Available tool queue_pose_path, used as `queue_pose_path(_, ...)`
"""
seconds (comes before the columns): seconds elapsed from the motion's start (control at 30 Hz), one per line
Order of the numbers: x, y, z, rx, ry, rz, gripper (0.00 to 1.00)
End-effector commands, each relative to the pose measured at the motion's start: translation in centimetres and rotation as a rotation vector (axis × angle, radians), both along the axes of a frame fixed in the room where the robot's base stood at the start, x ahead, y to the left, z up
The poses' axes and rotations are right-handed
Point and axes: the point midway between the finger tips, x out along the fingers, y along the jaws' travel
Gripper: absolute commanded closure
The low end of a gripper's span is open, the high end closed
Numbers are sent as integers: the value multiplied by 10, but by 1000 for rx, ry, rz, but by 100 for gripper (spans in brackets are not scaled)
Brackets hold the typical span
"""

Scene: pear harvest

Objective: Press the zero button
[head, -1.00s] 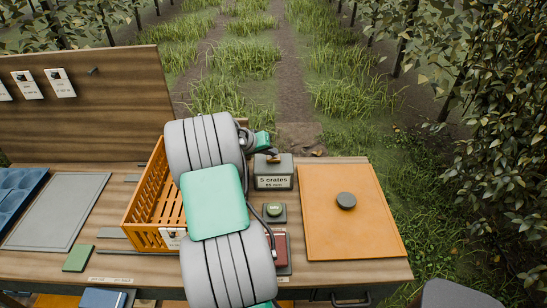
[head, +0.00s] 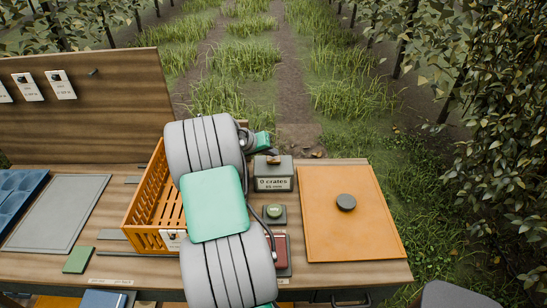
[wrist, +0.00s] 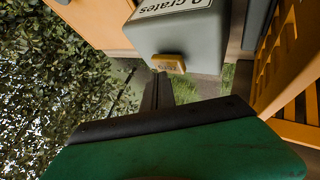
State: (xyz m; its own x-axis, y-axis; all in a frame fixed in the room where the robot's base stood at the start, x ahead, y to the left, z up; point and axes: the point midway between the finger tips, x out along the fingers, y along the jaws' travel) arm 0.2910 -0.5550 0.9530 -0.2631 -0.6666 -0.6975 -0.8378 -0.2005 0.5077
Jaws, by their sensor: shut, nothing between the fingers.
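The grey counter box (head: 273,175) stands at the back of the bench, right of the orange crate, and its display reads "0 crates". A yellow tab-like button (wrist: 169,64) shows on the box in the wrist view. My gripper (wrist: 158,88) is shut and empty, its dark fingertips pointing at the box close to the yellow button; I cannot tell whether they touch it. In the head view the gripper's fingers are mostly hidden behind my arm and the box. A round green button (head: 274,211) on a dark base sits in front of the box.
The orange crate (head: 146,238) stands left of the box, partly behind my arm. A red block (head: 281,250) lies near the front. Grey (head: 62,215) and blue trays (head: 18,192) are at left.

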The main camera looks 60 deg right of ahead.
Motion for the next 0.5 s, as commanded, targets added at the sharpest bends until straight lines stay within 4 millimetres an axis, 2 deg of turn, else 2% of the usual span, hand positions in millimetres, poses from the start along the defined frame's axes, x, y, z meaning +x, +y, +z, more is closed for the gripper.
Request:
queue_pose_path(0.1, 0, 0, 8, -1, -1, 0, 100)
queue_pose_path(0.37, 0, 0, 8, -1, -1, 0, 100)
queue_pose_path(0.5, 0, 0, 15, -2, -1, 0, 100)
